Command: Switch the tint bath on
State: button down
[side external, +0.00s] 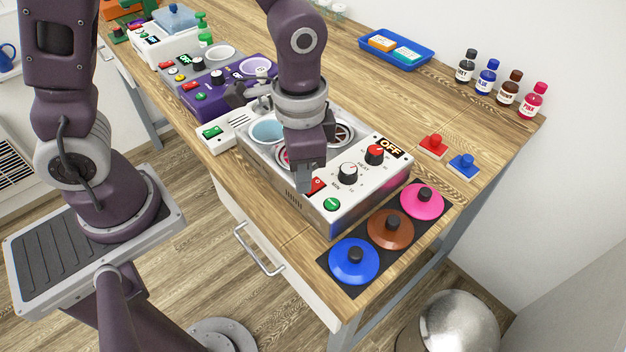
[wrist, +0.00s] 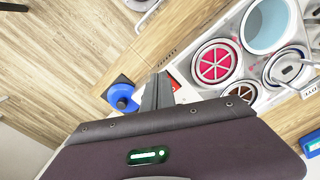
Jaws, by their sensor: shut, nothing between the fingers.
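The tint bath (side external: 262,165) is a white and steel box on the bench, with round wells, two knobs, a red switch (side external: 317,186), a green button (side external: 331,204) and a display (side external: 390,147) reading OFF. My gripper (side external: 304,188) is shut and empty, fingers pointing down at the bath's front panel, just left of the red switch. I cannot tell whether it touches the switch. My arm hides part of the wells. In the wrist view, the wells show at upper right, with pink (wrist: 214,62) and brown inside; my gripper (wrist: 158,88) is left of them and the switch is mostly hidden.
A dark mat (side external: 326,266) with blue, brown and pink lids lies right of the bath. Red and blue stamp-like blocks (side external: 433,147) sit behind it. A purple machine (side external: 205,98) stands to the left. Bottles (side external: 488,78) and a blue tray (side external: 424,55) are at the back.

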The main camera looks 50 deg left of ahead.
jog(key=shift+f, duration=0.25)
notch_tip(320, 180, up, 7)
dwell(0.8)
jog(key=s+a+r+n+t, duration=0.5)
jog(key=s+a+r+n, duration=0.1)
jog(key=s+a+r, duration=0.3)
jog(key=shift+s+a+r+t, duration=0.3)
jog(key=shift+s+a+r, duration=0.1)
jog(key=shift+s, duration=0.35)
